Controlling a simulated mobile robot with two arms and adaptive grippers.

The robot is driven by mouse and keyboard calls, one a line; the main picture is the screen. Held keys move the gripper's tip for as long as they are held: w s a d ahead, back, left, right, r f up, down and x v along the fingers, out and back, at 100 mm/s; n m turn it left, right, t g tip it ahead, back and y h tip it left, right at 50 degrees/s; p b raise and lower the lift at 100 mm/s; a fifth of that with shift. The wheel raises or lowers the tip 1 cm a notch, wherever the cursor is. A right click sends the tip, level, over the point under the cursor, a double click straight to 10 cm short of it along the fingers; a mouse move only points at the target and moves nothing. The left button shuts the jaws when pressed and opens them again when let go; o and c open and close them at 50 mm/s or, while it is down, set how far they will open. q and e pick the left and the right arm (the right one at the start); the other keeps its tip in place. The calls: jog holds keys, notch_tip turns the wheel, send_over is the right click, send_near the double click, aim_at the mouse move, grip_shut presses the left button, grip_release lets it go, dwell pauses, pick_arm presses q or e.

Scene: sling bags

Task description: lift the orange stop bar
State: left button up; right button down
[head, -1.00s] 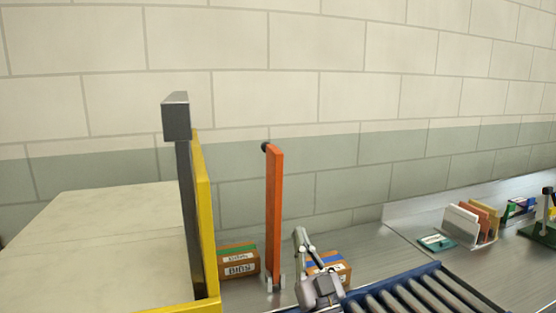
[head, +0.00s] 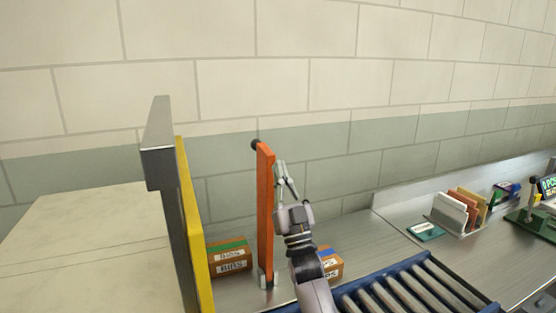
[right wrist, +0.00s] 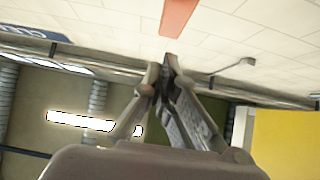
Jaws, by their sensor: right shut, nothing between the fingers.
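The orange stop bar (head: 265,215) stands upright on the metal counter, with a dark knob at its top and a small grey bracket at its foot. My right gripper (head: 281,168) is just right of the bar's upper part, pointing up, shut and empty. Whether it touches the bar I cannot tell. In the right wrist view the gripper's fingertips (right wrist: 165,64) are together, and the end of the orange bar (right wrist: 177,15) shows beyond them. My left gripper is not in view.
A yellow-edged panel (head: 195,230) with a grey post (head: 160,150) stands left of the bar. Cardboard boxes (head: 229,266) sit on the counter behind. A roller conveyor (head: 420,290) runs at front right. A file rack (head: 455,225) stands farther right.

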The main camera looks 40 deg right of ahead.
aim_at(265, 146)
jog(key=shift+g+y, duration=0.3)
jog(key=w, duration=0.3)
jog(key=w+d+r+p, duration=0.1)
jog(key=shift+w, duration=0.3)
jog(key=shift+g, duration=0.3)
jog(key=w+b, duration=0.1)
jog(key=w, duration=0.1)
jog(key=w+d+b, duration=0.1)
jog(key=w, duration=0.1)
jog(key=shift+w+d+f+b, duration=0.1)
jog(key=shift+w+f+b, duration=0.1)
jog(key=shift+w+b, duration=0.1)
jog(key=shift+w+d+r, duration=0.1)
jog(key=shift+w+r, duration=0.05)
jog(key=shift+r, duration=0.35)
jog(key=shift+f, duration=0.1)
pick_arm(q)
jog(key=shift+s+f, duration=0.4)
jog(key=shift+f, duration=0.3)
